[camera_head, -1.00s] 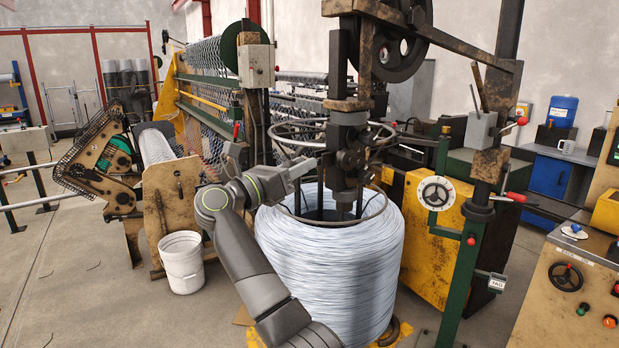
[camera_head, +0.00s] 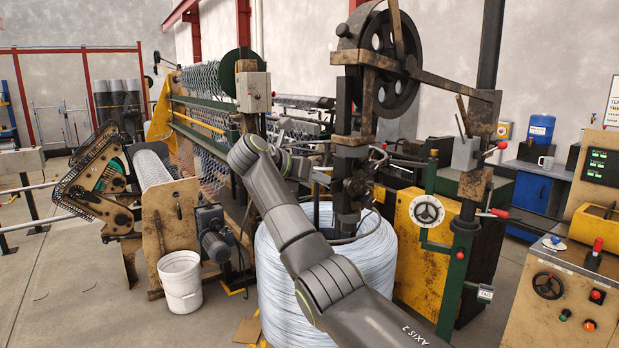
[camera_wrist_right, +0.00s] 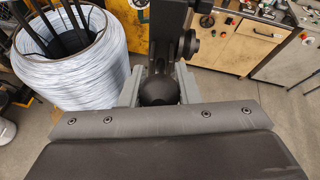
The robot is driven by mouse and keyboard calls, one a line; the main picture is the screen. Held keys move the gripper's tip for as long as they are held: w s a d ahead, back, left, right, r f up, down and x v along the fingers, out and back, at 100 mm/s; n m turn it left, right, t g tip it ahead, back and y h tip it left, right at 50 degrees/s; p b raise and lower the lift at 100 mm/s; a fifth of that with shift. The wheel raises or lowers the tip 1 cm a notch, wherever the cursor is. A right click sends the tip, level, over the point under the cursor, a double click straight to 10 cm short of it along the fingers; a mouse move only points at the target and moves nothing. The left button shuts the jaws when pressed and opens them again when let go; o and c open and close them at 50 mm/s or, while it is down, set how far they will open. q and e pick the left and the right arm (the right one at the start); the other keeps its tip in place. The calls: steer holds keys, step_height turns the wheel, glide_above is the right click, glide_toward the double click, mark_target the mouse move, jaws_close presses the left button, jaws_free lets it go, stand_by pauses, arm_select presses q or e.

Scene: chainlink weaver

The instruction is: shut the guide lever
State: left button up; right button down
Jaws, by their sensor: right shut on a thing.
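My right gripper (camera_head: 318,177) reaches the dark guide assembly (camera_head: 352,160) above the wire coil, its jaws pointing right. In the right wrist view, my right gripper's grey fingers (camera_wrist_right: 159,86) stand on either side of a dark round knob (camera_wrist_right: 158,93) and are shut on it. The knob appears to be the end of the guide lever, joined to the dark upright parts (camera_wrist_right: 168,35) behind it. In the head view the knob and most of the lever are hidden by my wrist and fingers. How far the lever is swung cannot be told. My left gripper is out of view.
The wire coil (camera_head: 275,275) stands below my right arm. A green post (camera_head: 455,270) with red-knobbed levers and a yellow cabinet (camera_head: 425,260) stand to its right. A white bucket (camera_head: 180,278) is on the floor at left. A control console (camera_head: 560,295) is at lower right.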

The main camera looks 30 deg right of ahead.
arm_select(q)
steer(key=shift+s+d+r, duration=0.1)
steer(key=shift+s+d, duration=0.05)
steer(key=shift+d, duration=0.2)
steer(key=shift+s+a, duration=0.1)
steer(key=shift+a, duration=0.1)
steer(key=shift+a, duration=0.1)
arm_select(e)
steer(key=c, duration=1.1)
jaws_free()
steer(key=shift+d, duration=0.1)
steer(key=shift+a+r, duration=0.1)
steer(key=shift+a, duration=0.2)
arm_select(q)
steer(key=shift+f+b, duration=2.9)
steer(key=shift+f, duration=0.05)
arm_select(e)
steer(key=v, duration=1.6)
steer(key=shift+a+r, duration=0.25)
steer(key=shift+r, duration=0.15)
